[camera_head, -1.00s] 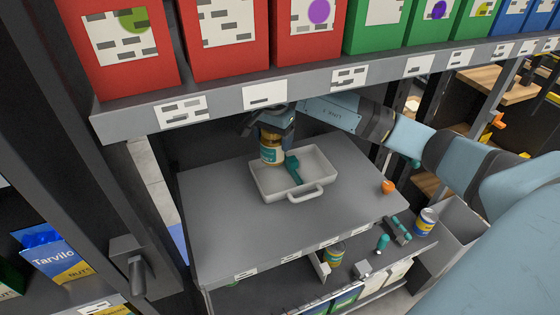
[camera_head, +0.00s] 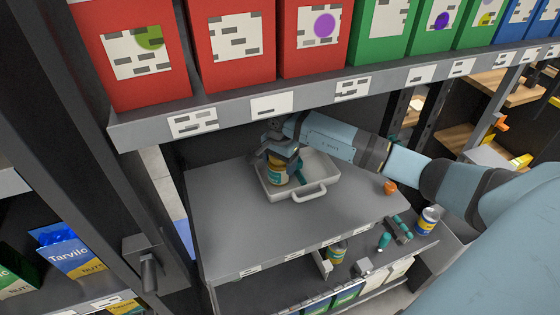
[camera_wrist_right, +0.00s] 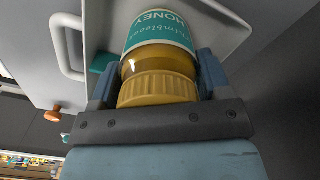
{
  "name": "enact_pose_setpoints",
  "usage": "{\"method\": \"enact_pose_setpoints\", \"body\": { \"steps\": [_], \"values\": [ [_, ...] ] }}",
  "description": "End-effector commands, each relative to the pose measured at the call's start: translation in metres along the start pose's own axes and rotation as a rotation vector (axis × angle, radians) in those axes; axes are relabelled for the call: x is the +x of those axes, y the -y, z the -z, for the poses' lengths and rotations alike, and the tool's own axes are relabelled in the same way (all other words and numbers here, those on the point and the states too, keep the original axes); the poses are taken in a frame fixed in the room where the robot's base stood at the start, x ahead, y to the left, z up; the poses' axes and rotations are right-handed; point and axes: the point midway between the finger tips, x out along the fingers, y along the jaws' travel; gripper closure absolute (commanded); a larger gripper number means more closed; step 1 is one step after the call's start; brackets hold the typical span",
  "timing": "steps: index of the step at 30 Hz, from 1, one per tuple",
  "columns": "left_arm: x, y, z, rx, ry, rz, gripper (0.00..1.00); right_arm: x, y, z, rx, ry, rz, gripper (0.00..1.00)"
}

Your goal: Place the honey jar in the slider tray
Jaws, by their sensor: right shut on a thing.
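The honey jar (camera_head: 277,173) has a teal label and amber contents. In the right wrist view the jar (camera_wrist_right: 160,55) shows its yellow lid towards me and the word HONEY on its label. My right gripper (camera_head: 279,158) is shut on the jar, its fingers on both sides of it in the right wrist view (camera_wrist_right: 155,85). The slider tray (camera_head: 322,170) is a pale, shallow tray with a loop handle on the grey shelf. The jar is over or inside the left part of the tray; I cannot tell whether it touches the floor. My left gripper is not in view.
A teal object (camera_head: 299,175) lies in the tray, partly hidden by the gripper. A small orange object (camera_head: 390,187) sits on the shelf to the right. A shelf edge with red boxes (camera_head: 235,45) hangs above. The grey shelf (camera_head: 235,225) in front of the tray is clear.

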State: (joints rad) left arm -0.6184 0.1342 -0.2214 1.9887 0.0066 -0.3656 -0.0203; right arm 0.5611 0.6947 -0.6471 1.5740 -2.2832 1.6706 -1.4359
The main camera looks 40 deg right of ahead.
Motion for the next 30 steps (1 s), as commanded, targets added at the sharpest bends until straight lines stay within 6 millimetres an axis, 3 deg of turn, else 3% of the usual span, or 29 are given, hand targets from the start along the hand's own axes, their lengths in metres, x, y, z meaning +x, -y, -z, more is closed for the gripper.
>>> {"method": "enact_pose_setpoints", "body": {
  "steps": [5, 6, 9, 21, 30],
  "values": [
    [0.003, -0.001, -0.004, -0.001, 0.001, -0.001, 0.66, 0.003, 0.0, 0.0, -0.001, 0.0, 0.001, 0.66],
    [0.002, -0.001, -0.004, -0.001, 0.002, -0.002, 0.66, 0.003, 0.0, 0.0, -0.001, 0.0, 0.001, 0.25],
    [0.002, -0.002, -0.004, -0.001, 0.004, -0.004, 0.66, 0.003, 0.0, 0.0, -0.001, 0.0, 0.0, 0.04],
    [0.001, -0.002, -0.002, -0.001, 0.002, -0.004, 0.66, -0.005, 0.001, 0.0, -0.001, -0.001, 0.002, 0.04],
    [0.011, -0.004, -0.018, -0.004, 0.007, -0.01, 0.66, -0.065, 0.001, 0.001, -0.002, -0.004, 0.004, 0.04]
  ]
}}
